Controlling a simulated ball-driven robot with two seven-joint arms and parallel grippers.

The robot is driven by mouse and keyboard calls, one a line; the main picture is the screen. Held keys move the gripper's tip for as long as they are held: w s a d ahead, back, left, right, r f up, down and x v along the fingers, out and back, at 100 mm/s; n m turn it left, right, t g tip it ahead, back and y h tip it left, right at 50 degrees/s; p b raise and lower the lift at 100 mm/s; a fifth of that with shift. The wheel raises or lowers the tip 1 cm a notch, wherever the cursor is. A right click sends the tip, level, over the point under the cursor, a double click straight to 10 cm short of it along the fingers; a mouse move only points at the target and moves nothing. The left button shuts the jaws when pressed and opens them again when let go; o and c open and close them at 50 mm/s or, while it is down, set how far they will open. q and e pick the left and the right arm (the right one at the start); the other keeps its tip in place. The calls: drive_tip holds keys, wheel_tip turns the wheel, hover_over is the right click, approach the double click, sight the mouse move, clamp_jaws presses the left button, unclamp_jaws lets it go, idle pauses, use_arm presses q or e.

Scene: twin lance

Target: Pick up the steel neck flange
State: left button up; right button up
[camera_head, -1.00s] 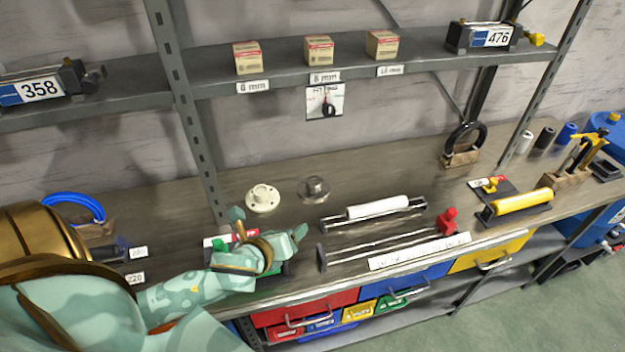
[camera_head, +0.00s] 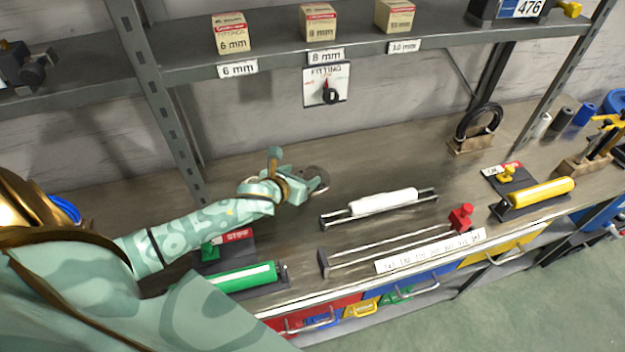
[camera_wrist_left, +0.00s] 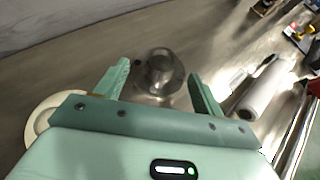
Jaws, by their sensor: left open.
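The steel neck flange (camera_wrist_left: 160,74), a round grey disc with a raised neck, lies on the bench in the left wrist view. There it shows between and beyond the two fingers of my left gripper (camera_wrist_left: 159,75), which is open and empty. In the head view the flange (camera_head: 319,176) is partly hidden behind my left gripper (camera_head: 299,174). I cannot tell how high the fingers are above the bench. My right gripper is not in view.
A cream flange (camera_wrist_left: 40,113) lies left of the gripper in the wrist view, partly covered by it. A white roll on a rail stand (camera_head: 385,201) lies to the right. A green cylinder (camera_head: 245,278) lies below my left arm. The shelf (camera_head: 270,62) with boxes runs above.

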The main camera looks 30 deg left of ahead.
sight(311, 172)
use_arm(q)
drive_tip(key=shift+w+f, duration=0.15)
drive_tip(key=shift+w, duration=0.1)
drive_tip(key=b+x, duration=0.2)
drive_tip(key=x, duration=0.3)
drive_tip(key=shift+d+f, duration=0.2)
drive_tip(key=shift+f, duration=0.1)
drive_tip(key=shift+s+r, duration=0.1)
drive_tip(key=shift+s, duration=0.05)
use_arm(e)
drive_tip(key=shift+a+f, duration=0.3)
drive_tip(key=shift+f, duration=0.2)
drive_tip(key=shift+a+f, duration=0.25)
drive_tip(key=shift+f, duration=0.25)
use_arm(q)
drive_tip(key=c, duration=1.3)
drive_tip(key=shift+r, duration=0.1)
clamp_jaws()
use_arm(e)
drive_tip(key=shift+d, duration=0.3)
